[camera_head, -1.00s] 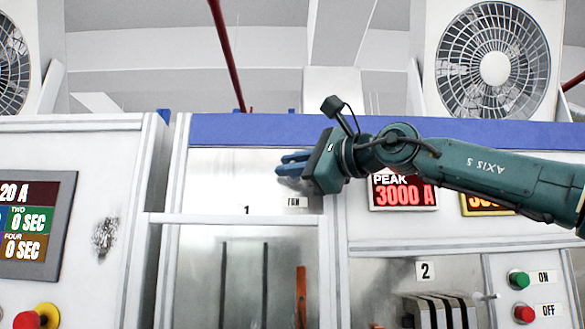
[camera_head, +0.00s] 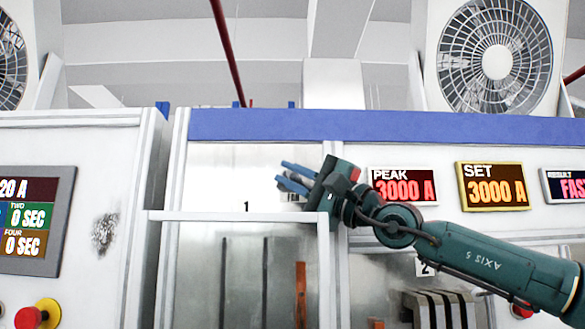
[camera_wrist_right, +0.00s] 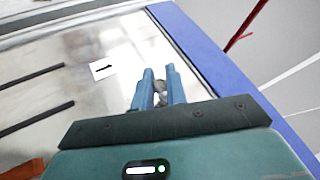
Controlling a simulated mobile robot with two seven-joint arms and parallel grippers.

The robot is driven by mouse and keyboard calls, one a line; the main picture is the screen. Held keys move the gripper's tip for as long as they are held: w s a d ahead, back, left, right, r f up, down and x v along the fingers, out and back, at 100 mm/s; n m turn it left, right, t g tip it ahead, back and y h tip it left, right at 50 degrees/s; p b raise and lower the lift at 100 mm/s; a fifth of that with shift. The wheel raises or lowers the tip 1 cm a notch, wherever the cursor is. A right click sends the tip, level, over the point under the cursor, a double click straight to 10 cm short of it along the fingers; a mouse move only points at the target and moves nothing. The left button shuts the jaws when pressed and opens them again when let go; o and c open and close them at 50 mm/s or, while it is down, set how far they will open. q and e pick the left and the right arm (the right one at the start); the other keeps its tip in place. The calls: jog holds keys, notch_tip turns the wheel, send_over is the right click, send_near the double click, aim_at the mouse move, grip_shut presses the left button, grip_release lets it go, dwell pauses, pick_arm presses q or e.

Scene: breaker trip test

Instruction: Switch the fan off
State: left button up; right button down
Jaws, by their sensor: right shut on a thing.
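The fan switch (camera_wrist_right: 160,98) shows in the right wrist view as a small grey knob between my blue fingers. My right gripper (camera_head: 281,172) is shut on it, at the metal panel above the white rail; it also shows in the right wrist view (camera_wrist_right: 159,78). In the head view the fingers point up and left, and they hide most of the knob. A large fan (camera_head: 497,62) is at the upper right, and part of another (camera_head: 12,68) is at the left edge. My left gripper is out of view.
The white rail (camera_head: 235,216) runs below my gripper. Red PEAK (camera_head: 403,187) and yellow SET (camera_head: 492,187) displays are to the right. A red button on a yellow base (camera_head: 38,314) is at lower left. The metal panel left of my fingers is clear.

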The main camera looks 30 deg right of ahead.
jog(key=shift+f+n+y, duration=0.15)
jog(key=shift+n+y, duration=0.35)
jog(key=c, duration=1.4)
grip_release()
jog(key=shift+w, duration=0.1)
jog(key=b+v, duration=0.1)
jog(key=v, duration=1.2)
